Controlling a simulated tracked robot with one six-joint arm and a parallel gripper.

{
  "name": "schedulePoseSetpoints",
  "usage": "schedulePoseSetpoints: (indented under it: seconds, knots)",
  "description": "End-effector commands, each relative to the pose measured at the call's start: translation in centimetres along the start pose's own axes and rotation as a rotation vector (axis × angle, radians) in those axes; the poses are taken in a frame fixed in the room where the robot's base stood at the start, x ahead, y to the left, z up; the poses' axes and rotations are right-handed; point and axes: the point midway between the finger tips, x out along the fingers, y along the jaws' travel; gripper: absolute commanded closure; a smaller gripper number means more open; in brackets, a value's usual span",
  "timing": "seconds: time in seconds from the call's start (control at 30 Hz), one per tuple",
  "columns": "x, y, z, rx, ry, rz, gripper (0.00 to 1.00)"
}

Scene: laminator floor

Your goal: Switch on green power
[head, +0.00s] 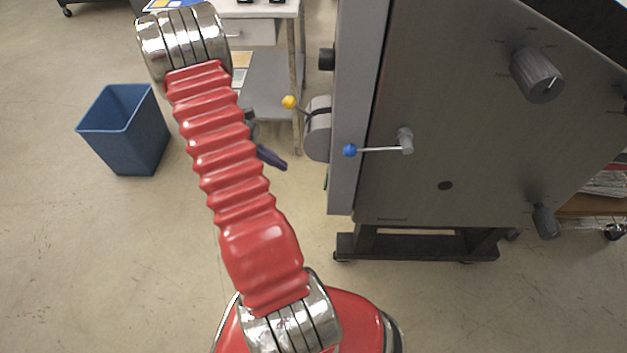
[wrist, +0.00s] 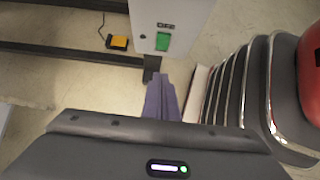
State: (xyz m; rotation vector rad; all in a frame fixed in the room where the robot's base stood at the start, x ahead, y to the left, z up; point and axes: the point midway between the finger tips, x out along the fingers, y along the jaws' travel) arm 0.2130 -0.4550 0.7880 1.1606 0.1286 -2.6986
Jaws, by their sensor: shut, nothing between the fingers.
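The green power switch (wrist: 162,42) is a small green rectangle on a pale panel (wrist: 190,18), below a dark label, at the top middle of the wrist view. My gripper (wrist: 161,85) is shut and empty, with its purple-grey fingers pointing up the picture toward the panel, just below the switch in that view. Whether the fingertips touch the panel cannot be told. In the head view my gripper (head: 272,158) shows partly behind my red arm, left of the big grey machine (head: 440,120). I cannot make out the green switch in the head view.
A yellow foot pedal (wrist: 118,43) with a cable lies on the floor in the wrist view. A yellow-knobbed lever (head: 289,102) and a blue-knobbed lever (head: 350,150) stick out from the machine. A blue bin (head: 125,130) stands left, with clear floor around it.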

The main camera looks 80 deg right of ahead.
Motion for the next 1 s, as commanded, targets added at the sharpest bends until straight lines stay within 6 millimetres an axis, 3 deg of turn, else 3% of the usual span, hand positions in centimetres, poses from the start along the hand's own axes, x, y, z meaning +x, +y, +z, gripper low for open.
schedulePoseSetpoints:
  seconds: [0.17,0.37,0.9,1.0]
  knots:
    - [0.2,0.0,0.0,0.000,0.000,0.000,1.00]
    - [1.9,-0.1,0.0,-0.001,-0.001,-0.002,1.00]
    - [10.0,-0.1,0.0,-0.001,-0.001,-0.002,1.00]
    - [11.1,0.0,0.9,0.002,0.000,-0.001,1.00]
